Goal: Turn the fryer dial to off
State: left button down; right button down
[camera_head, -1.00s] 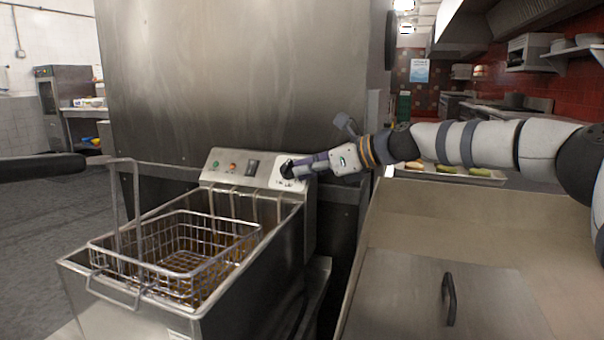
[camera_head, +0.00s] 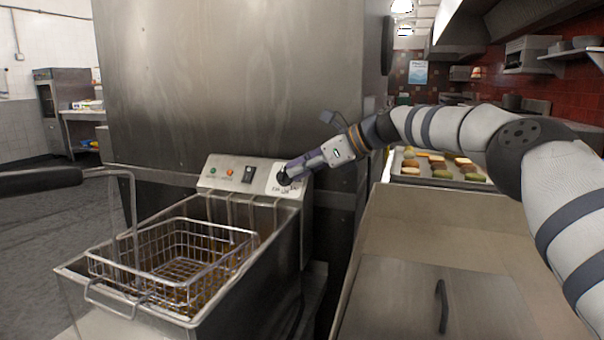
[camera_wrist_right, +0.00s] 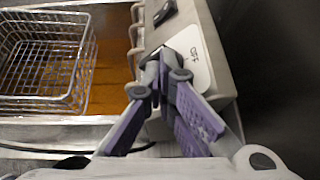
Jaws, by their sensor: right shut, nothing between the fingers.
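The fryer (camera_head: 190,318) stands in front of me with a sloped control panel (camera_head: 214,184) at its back. The black dial (camera_head: 283,179) is at the panel's right end, with white markings around it. My right gripper (camera_head: 287,177) is shut and empty, its fingertips at the dial; they partly cover it, and I cannot tell how firmly they touch. In the right wrist view the purple fingers (camera_wrist_right: 152,66) come together over the dial area, beside a white plate marked "OFF" (camera_wrist_right: 194,55). The dial's pointer direction is not readable. My left gripper is not in view.
A wire basket (camera_head: 172,262) sits in the fryer's oil, its tall handle rising at left. A black switch (camera_head: 248,174) and green and orange lights are left of the dial. A steel counter with a lidded section (camera_head: 430,300) is at right, with a food tray (camera_head: 440,180) behind.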

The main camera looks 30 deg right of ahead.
jog(key=shift+a+r, duration=0.15)
jog(key=shift+w+a+r, duration=0.15)
jog(key=shift+w+r, duration=0.05)
jog(key=shift+r, duration=0.5)
jog(key=v, duration=1.2)
jog(key=shift+f, duration=0.25)
